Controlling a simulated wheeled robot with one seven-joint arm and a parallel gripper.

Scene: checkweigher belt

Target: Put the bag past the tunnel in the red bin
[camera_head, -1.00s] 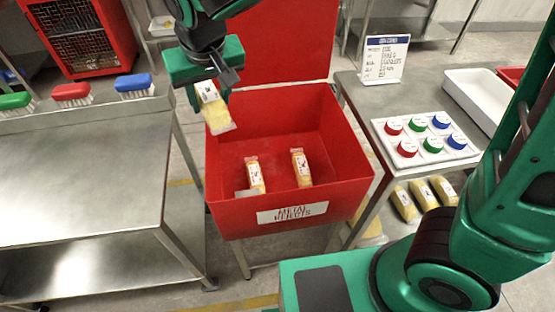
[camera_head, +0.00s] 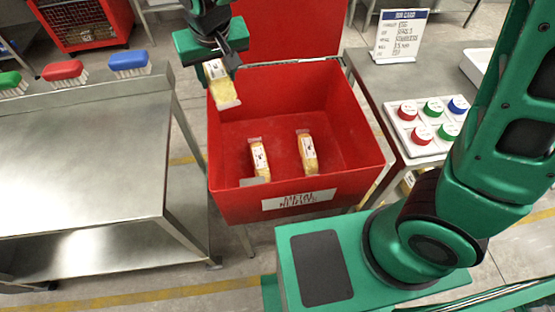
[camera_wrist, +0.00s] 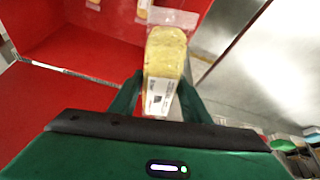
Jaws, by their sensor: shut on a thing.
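My gripper (camera_head: 219,68) is shut on a bag (camera_head: 225,93), a clear pack with yellow contents and a white label. The bag hangs tilted at the upper left rim of the red bin, above the bin's floor. In the wrist view the held bag (camera_wrist: 165,60) sits between the two fingers (camera_wrist: 158,92), its far end over the bin's edge. The red bin (camera_head: 350,135) is open, its lid raised at the back, with a "METAL REJECTS" label on its front. Two similar bags, a left one (camera_head: 259,157) and a right one (camera_head: 307,152), lie inside it.
A steel table (camera_head: 85,150) with several brushes, among them a blue one (camera_head: 130,63), stands left of the bin. At right, a bench holds a job card (camera_head: 401,36) and a white tray of coloured knobs (camera_head: 424,122). A red cage (camera_head: 83,22) is at the back left.

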